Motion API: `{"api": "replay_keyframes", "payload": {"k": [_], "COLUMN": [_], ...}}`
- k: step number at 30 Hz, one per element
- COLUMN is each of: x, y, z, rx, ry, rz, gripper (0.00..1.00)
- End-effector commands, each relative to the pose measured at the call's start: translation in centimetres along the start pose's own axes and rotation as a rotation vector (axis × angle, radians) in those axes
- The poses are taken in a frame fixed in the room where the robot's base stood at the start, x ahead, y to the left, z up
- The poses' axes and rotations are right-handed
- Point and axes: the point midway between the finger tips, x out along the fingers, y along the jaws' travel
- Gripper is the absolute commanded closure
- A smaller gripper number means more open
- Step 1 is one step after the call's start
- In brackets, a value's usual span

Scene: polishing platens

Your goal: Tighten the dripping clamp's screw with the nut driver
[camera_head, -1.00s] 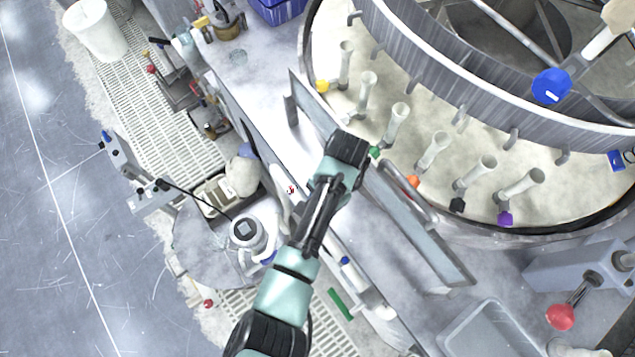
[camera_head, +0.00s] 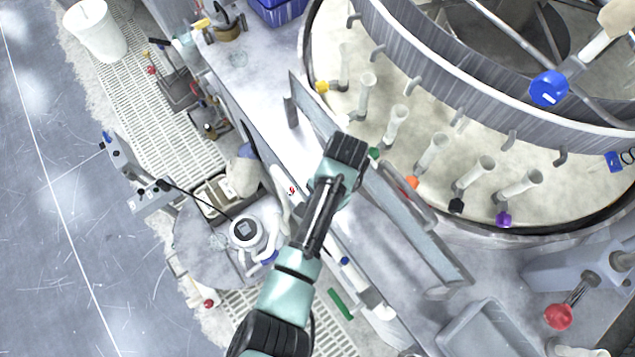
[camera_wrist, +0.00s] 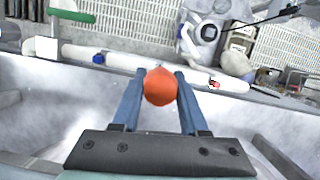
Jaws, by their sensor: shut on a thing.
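My gripper (camera_wrist: 160,92) is shut on an orange rounded thing that looks like the handle end of the nut driver (camera_wrist: 160,87). The rest of the tool is hidden below it. In the head view my dark wrist (camera_head: 347,150) hangs over the metal ledge beside the round basin; fingers and tool are hidden there. A white pipe (camera_wrist: 130,62) runs across beyond the fingertips. It carries a blue band (camera_wrist: 98,58) and a small red-and-white piece (camera_wrist: 214,84). I cannot tell which clamp drips; no drops show.
The basin has several pale tubes with coloured ends, among them orange (camera_head: 413,182), black (camera_head: 456,205) and purple (camera_head: 504,220). An upright metal plate (camera_head: 430,235) stands close to my wrist. A grey tray (camera_head: 490,335) sits lower right. Open floor (camera_head: 45,200) lies left.

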Motion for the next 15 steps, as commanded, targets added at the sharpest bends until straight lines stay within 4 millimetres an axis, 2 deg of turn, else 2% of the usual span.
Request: {"api": "replay_keyframes", "payload": {"k": [15], "x": [0.70], "y": [-0.04], "z": [-0.20], "rx": [-0.001], "ry": [0.001], "rz": [0.000], "gripper": [1.00]}}
